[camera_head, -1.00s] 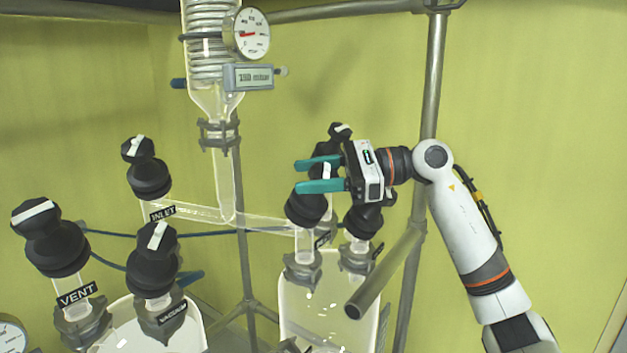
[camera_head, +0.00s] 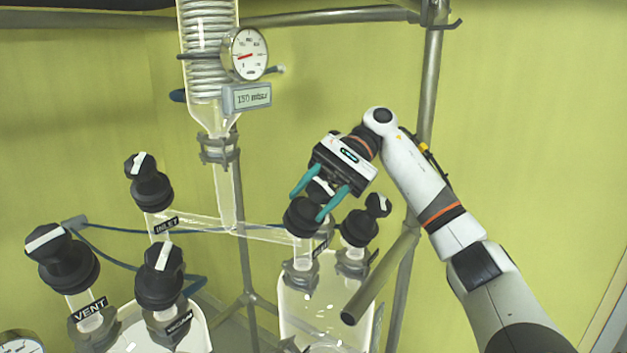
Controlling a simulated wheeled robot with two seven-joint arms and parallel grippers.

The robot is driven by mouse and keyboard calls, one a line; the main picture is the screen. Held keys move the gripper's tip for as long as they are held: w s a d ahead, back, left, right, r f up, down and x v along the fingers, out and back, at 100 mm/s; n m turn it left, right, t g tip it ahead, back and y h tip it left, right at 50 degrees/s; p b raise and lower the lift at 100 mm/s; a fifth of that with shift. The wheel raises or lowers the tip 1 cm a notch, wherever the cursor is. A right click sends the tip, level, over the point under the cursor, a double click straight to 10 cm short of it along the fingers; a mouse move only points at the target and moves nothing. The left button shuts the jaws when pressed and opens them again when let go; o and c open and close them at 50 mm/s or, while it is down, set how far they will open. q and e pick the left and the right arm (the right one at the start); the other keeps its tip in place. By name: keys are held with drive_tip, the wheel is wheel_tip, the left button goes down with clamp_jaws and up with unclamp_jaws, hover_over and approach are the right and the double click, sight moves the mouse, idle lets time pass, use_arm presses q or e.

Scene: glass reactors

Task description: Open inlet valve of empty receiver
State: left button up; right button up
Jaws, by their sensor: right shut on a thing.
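My right gripper (camera_head: 318,194) comes down from the upper right, its two teal fingers on either side of a black valve knob (camera_head: 320,186) with a white mark. It is shut on this knob, which tops the black valve body (camera_head: 303,217) at the right end of the glass cross tube (camera_head: 265,233), above the right receiver (camera_head: 305,305). The label by this valve is partly hidden. On the left, a valve (camera_head: 150,185) labelled INLET tops the tube's other end, above the left receiver (camera_head: 135,325). Receiver contents are hard to tell. My left gripper is not in view.
Another black valve (camera_head: 362,225) stands close right of the gripped one. VENT (camera_head: 65,262) and VACUUM (camera_head: 160,275) valves stand on the left. The condenser (camera_head: 210,60) with gauge (camera_head: 247,54) and display (camera_head: 247,97) hangs behind. A metal pipe end (camera_head: 352,315) juts forward at right.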

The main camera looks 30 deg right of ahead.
drive_tip(key=shift+s+d+n+g+h+p, duration=0.15)
drive_tip(key=shift+n+g+h+p, duration=0.8)
drive_tip(key=shift+n+p, duration=0.3)
drive_tip(key=shift+n+g+h+p, duration=0.45)
drive_tip(key=shift+n+h, duration=0.4)
drive_tip(key=shift+s+d+f+n+g+h, duration=0.15)
drive_tip(key=shift+n+g+h, duration=0.15)
drive_tip(key=shift+n+h, duration=0.45)
drive_tip(key=shift+d+f+n+g+h, duration=0.1)
drive_tip(key=shift+n+g+h, duration=0.2)
drive_tip(key=shift+n+h, duration=0.4)
drive_tip(key=shift+s+d+f+n+h, duration=0.1)
drive_tip(key=shift+d+n+h, duration=0.05)
drive_tip(key=shift+n+h, duration=0.65)
drive_tip(key=shift+d+f+n+h, duration=0.1)
drive_tip(key=shift+n+h, duration=0.45)
drive_tip(key=shift+h, duration=0.4)
drive_tip(key=shift+f, duration=0.1)
drive_tip(key=o, duration=1)
